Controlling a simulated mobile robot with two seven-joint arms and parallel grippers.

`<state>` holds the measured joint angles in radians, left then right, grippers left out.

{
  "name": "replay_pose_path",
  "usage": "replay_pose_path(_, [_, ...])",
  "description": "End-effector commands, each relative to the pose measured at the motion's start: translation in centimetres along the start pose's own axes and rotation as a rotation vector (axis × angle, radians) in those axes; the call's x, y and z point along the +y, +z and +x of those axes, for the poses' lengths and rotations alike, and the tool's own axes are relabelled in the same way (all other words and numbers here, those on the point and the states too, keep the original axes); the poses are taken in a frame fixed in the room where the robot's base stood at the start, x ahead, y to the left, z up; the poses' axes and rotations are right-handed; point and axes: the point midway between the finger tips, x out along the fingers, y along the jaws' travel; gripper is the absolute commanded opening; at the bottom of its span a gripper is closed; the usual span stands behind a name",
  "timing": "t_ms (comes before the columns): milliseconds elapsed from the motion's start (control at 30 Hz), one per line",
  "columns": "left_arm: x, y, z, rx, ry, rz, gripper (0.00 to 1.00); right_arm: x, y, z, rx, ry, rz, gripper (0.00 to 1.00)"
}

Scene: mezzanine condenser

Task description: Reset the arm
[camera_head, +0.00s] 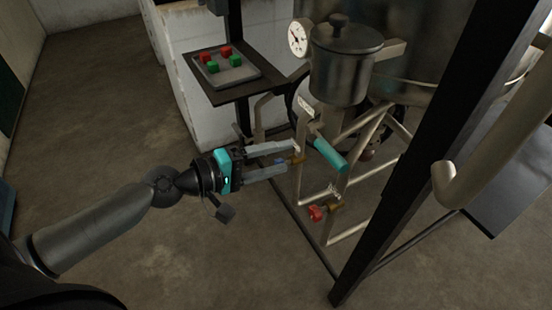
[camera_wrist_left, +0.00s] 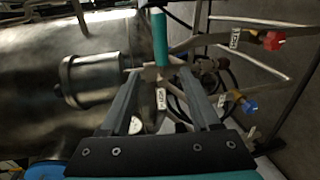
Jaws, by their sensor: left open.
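My left arm (camera_head: 105,222) reaches in from the left in the head view. Its gripper (camera_head: 294,157) is open, with the two fingers apart and nothing seen between them. The fingertips are close to the pipework, near a teal handle (camera_head: 330,155); I cannot tell whether they touch it. In the left wrist view the open fingers (camera_wrist_left: 160,78) point toward the pipes, and the teal handle (camera_wrist_left: 159,38) stands just beyond the tips. My right gripper is not in view.
A red valve (camera_head: 317,213) sits on the lower pipe; a blue valve (camera_wrist_left: 249,105) shows in the wrist view. A metal pot (camera_head: 340,70), gauge (camera_head: 298,38) and dark post (camera_head: 425,150) stand close by. A tray (camera_head: 242,74) holds red and green blocks. Floor at left is clear.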

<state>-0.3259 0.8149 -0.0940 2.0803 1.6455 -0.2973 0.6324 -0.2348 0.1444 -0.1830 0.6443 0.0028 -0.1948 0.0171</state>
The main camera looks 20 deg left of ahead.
Motion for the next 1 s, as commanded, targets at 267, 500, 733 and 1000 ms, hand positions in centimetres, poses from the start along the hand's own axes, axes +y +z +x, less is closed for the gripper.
replay_pose_path(267, [0.0,0.0,-0.1,-0.001,0.0,0.001,0.63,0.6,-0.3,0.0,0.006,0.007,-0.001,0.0])
replay_pose_path(500, [0.0,0.0,-0.1,0.0,0.0,0.001,0.63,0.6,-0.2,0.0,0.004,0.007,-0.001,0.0])
replay_pose_path(733, [-5.1,-3.3,-0.1,0.104,-0.093,0.095,0.63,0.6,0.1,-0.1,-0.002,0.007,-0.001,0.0])
replay_pose_path(1000, [-21.6,-8.1,-3.1,0.257,-0.464,0.39,0.63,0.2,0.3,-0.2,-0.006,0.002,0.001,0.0])
